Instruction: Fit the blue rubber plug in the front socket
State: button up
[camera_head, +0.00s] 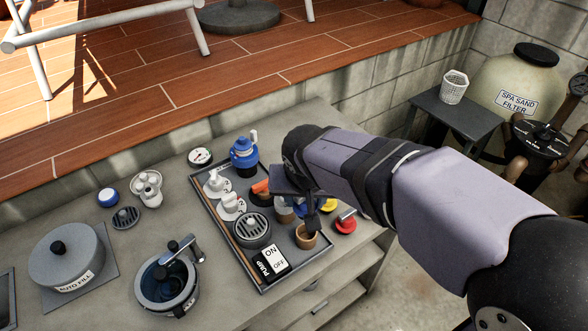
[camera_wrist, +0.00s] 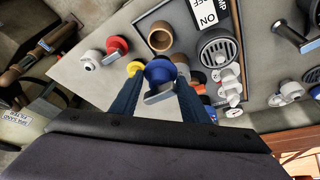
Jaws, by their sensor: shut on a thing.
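The blue rubber plug (camera_wrist: 159,72) is between the fingers of my gripper (camera_wrist: 158,95) in the wrist view, with a grey lever-like tab below it. In the head view my gripper (camera_head: 311,207) hides most of it. A tan open-topped round socket (camera_head: 306,236) stands at the front of the tray, just in front of my gripper. It also shows in the wrist view (camera_wrist: 160,38), just beyond the plug and apart from it in the picture; its opening looks empty. Another tan socket (camera_head: 284,213) stands behind it, partly hidden by my gripper.
The tray (camera_head: 216,237) also holds a pump switch (camera_head: 271,263), a round grille (camera_head: 252,230), white numbered valves (camera_head: 231,205) and a blue-topped item (camera_head: 243,153). A red plug (camera_head: 345,224) and a yellow one (camera_head: 328,205) lie close to my gripper's right.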

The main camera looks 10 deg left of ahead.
jog(key=shift+s+d+f, duration=0.4)
jog(key=shift+s+f, duration=0.05)
jog(key=shift+f, duration=0.2)
jog(key=shift+w+a+m+h, duration=0.15)
jog(key=shift+m+h, duration=0.15)
jog(key=shift+m, duration=0.3)
jog(key=shift+f, duration=0.1)
jog(key=shift+f+b, duration=1.4)
jog(key=shift+f, duration=0.45)
jog(key=shift+f+b, duration=0.4)
jog(key=shift+b, duration=0.15)
jog(key=shift+f+b, duration=1.35)
jog(key=shift+f+b, duration=0.3)
